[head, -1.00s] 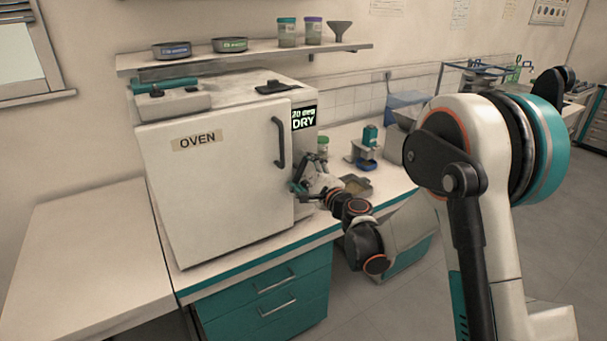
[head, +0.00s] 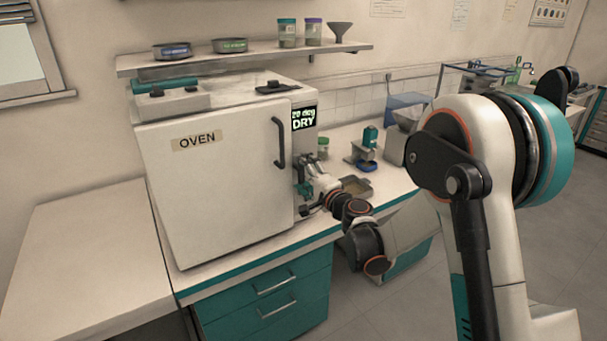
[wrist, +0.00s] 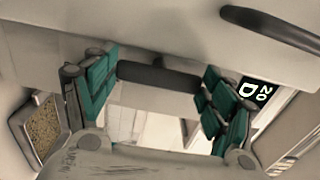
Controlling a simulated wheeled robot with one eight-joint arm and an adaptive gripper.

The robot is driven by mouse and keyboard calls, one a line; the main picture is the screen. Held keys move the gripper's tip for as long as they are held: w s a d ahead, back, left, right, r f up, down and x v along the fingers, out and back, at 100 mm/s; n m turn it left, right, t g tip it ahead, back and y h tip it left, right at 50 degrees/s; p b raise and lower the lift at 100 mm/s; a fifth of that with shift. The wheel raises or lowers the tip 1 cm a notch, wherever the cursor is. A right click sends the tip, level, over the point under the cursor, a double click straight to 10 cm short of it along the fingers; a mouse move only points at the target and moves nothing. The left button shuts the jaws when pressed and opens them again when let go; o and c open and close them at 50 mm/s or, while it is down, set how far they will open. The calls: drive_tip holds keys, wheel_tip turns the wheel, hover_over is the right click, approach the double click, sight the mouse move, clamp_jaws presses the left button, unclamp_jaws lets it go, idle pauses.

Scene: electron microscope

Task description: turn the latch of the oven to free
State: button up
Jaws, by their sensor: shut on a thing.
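The white oven (head: 215,190) stands on the bench with its door closed, and it also fills the top of the wrist view (wrist: 150,30). My gripper (head: 304,198) is at the right edge of the oven front, below the door handle (head: 279,143). In the wrist view the teal-padded fingers of my gripper (wrist: 158,88) are at the two ends of a dark horizontal bar, the latch (wrist: 158,76), and are shut on it. In the head view my gripper hides most of the latch.
A lit display (head: 304,118) is on the oven's right front. A shallow tray (head: 356,186), a green-lidded jar (head: 323,148) and a teal-topped device (head: 368,143) stand right of the oven. The bench left of the oven (head: 90,240) is bare.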

drive_tip(key=o, duration=1)
drive_tip(key=shift+o, duration=0.2)
drive_tip(key=v, duration=1.2)
drive_tip(key=shift+r, duration=0.1)
